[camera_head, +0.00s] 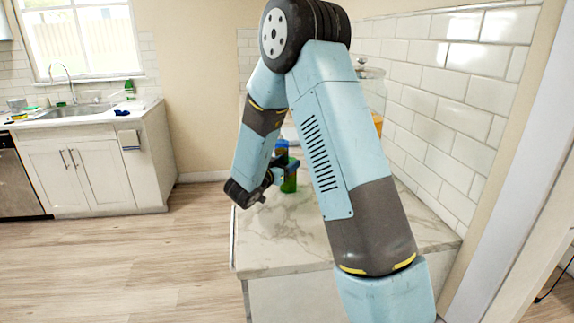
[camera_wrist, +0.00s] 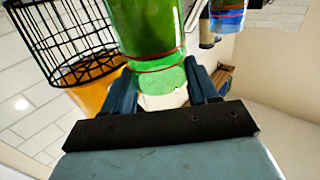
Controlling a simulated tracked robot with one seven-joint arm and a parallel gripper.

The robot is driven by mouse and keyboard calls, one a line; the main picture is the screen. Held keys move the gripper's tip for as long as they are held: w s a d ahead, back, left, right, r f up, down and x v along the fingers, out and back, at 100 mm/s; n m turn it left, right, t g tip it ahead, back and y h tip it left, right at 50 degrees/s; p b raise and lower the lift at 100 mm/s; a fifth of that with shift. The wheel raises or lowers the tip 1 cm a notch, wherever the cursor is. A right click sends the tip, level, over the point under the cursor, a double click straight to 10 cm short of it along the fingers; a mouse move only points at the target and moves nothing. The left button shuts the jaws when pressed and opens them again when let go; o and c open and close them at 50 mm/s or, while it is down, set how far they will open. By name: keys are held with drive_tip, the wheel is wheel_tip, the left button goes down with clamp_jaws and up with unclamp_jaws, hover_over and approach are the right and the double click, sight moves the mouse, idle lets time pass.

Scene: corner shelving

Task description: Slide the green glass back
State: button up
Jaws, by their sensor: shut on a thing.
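The green glass (camera_wrist: 150,35) fills the upper middle of the wrist view, with thin red bands around it. My gripper (camera_wrist: 163,88) has one finger on each side of the lower part of the glass and is shut on it. In the head view the green glass (camera_head: 289,184) shows small on the marble counter, partly hidden by my arm.
A blue glass (camera_wrist: 228,14) stands close to the green one; it also shows in the head view (camera_head: 281,150). A black wire basket (camera_wrist: 68,45) and an orange thing (camera_wrist: 97,97) are near. The marble counter (camera_head: 285,240) is bare in front; a tiled wall (camera_head: 440,100) bounds its right.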

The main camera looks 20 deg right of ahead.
drive_tip(key=o, duration=1.4)
drive_tip(key=shift+o, duration=0.2)
drive_tip(key=shift+a, duration=0.1)
